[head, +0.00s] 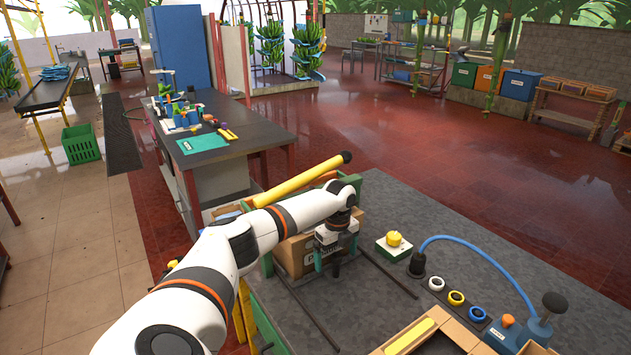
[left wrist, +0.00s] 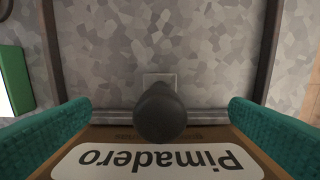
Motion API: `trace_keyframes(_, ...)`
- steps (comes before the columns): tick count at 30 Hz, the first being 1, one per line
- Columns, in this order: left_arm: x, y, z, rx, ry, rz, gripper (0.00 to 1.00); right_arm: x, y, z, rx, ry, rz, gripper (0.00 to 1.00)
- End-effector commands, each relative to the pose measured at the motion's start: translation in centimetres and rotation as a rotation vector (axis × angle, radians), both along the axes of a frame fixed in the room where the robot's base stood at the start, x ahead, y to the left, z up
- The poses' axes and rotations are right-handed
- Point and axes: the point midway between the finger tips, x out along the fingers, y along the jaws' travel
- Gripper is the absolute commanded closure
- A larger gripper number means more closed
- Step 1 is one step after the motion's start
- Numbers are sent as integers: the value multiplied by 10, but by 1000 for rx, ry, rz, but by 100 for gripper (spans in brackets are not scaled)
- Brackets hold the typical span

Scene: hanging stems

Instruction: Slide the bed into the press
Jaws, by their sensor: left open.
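The press (head: 263,200) has a green frame and a yellow lever (head: 300,180) with a black end knob. A brown part with a white label (head: 308,262) sits at its front, above two dark rails (head: 390,275); I take it for the bed. In the left wrist view its label (left wrist: 158,162) reads "Pimadero" upside down. A dark round knob (left wrist: 160,112) stands out from it. My left gripper (head: 336,260) is open, its teal fingers on either side of the knob with gaps. My arm hides part of the press. My right gripper is not in view.
On the grey bench right of the rails are a yellow button on a box (head: 394,240), a blue hose (head: 480,248), several coloured rings (head: 456,298) and a wooden tray (head: 410,340). The bench between the rails looks clear. A dark table (head: 235,115) stands behind.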

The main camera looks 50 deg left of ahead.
Motion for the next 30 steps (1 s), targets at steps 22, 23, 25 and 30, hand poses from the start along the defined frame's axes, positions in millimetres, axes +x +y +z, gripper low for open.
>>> trace_keyframes(22, 0, 0, 42, -1, 0, -1, 0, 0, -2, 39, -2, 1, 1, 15)
trace_keyframes(23, 0, 0, 45, -1, 0, -1, 0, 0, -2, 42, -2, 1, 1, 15)
trace_keyframes(25, 0, 0, 52, 0, 0, 0, 0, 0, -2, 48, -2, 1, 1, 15)
trace_keyframes(30, 0, 0, 69, 0, 1, 0, 0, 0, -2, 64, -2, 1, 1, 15)
